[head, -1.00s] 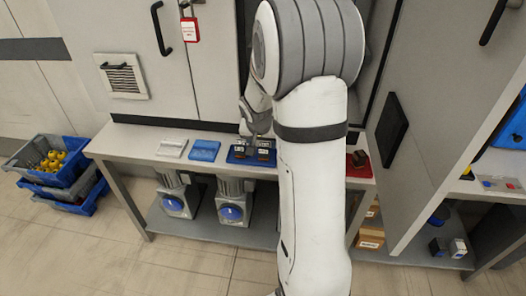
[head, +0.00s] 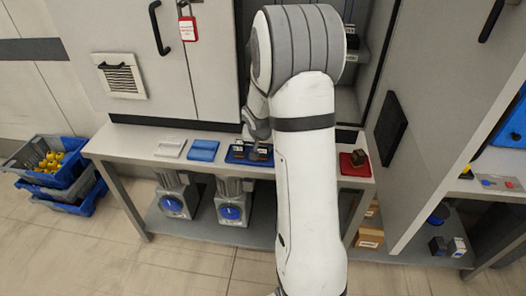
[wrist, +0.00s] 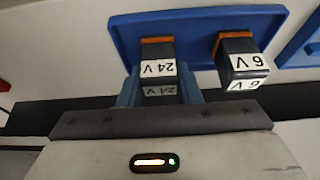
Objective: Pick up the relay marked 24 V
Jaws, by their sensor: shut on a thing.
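The relay marked 24 V (wrist: 158,52) is a dark block with an orange end and white labels, upside down in the wrist view. It is at the left of a blue tray (wrist: 195,20); I cannot tell whether it still touches it. My gripper (wrist: 160,92) is shut on this relay, one finger on each side. A similar relay marked 6 V (wrist: 240,58) stands to its right, apart from the fingers. In the head view, the blue tray (head: 234,160) lies on the bench with both dark relays, and my gripper (head: 259,137) is partly hidden by the arm.
A white tray (head: 169,148) and a lighter blue tray (head: 203,150) lie left on the bench. A red tray (head: 350,168) with a dark brown block is at the right. An open cabinet door (head: 420,130) stands right of my arm. Crates (head: 70,175) are on the floor.

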